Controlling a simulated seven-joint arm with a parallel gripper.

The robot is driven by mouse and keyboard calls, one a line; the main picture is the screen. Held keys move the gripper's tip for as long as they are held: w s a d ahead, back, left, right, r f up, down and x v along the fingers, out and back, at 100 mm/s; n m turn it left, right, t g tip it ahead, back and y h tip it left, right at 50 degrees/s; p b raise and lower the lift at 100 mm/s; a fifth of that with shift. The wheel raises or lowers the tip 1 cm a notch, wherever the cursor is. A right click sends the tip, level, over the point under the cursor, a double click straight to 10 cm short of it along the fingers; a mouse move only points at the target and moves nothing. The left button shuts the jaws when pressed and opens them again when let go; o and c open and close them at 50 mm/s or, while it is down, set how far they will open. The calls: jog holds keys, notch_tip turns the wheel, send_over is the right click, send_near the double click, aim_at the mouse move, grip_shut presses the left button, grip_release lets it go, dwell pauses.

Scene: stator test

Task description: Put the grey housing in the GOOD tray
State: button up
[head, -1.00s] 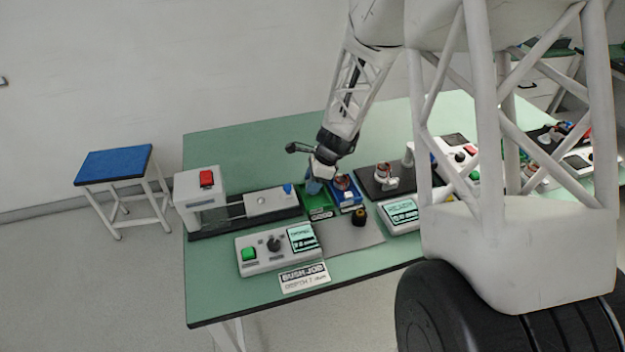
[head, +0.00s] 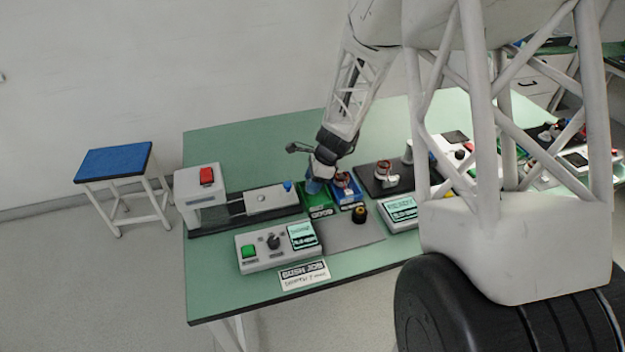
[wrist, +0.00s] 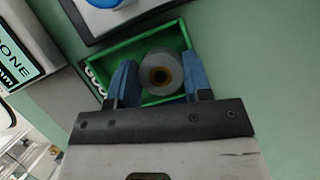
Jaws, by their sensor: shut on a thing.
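I cannot tell whether the housing touches the tray floor. In the head view my gripper (head: 314,184) is over the green tray (head: 320,211), and its fingers hide the housing.
A blue tray (head: 356,204) with a copper-coloured part stands right beside the green one. A press with a red button (head: 206,177) is at the left, and a control box with a green button (head: 248,251) in front. The table's back left is clear.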

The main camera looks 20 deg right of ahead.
jog(key=o, duration=1)
jog(key=shift+f, duration=0.1)
jog(key=shift+c, duration=0.2)
jog(key=shift+o, duration=0.6)
jog(key=shift+d+r, duration=0.15)
jog(key=shift+r, duration=0.25)
jog(key=v, duration=0.7)
jog(key=shift+s, duration=0.1)
jog(key=shift+r, duration=0.1)
